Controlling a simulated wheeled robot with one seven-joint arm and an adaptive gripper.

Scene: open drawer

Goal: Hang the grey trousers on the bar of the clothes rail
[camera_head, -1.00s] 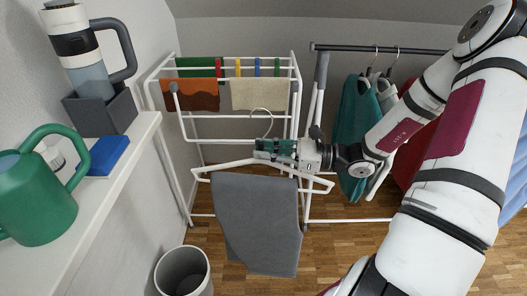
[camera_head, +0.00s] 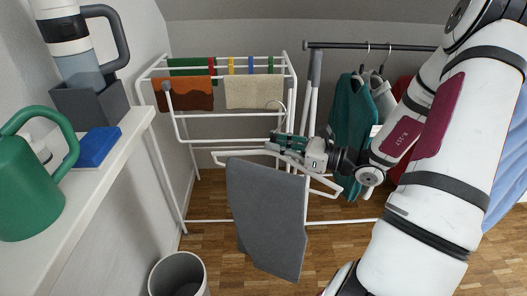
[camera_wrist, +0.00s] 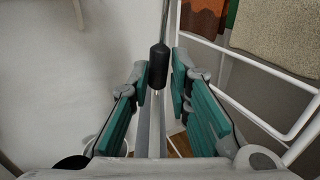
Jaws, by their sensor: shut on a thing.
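My gripper (camera_head: 272,138) is shut on a white hanger (camera_head: 232,154), just below its hook. The hook (camera_head: 274,102) rises above my fingers. The grey trousers (camera_head: 266,215) hang folded from the hanger and swing a little askew, clear of the floor. In the wrist view, my green-padded fingers (camera_wrist: 160,95) stand on both sides of the hanger's neck, with a black sleeve (camera_wrist: 158,66) on it. The clothes rail's dark bar (camera_head: 345,46) runs at the back right, above and behind my gripper. My arm hides part of the rail.
A drying rack (camera_head: 222,116) with a brown cloth (camera_head: 186,95) and a beige cloth (camera_head: 250,93) stands behind the trousers. A teal garment (camera_head: 352,120) hangs on the rail. A grey bin (camera_head: 177,276) stands at front left. A shelf (camera_head: 105,165) holds a green watering can (camera_head: 28,190).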

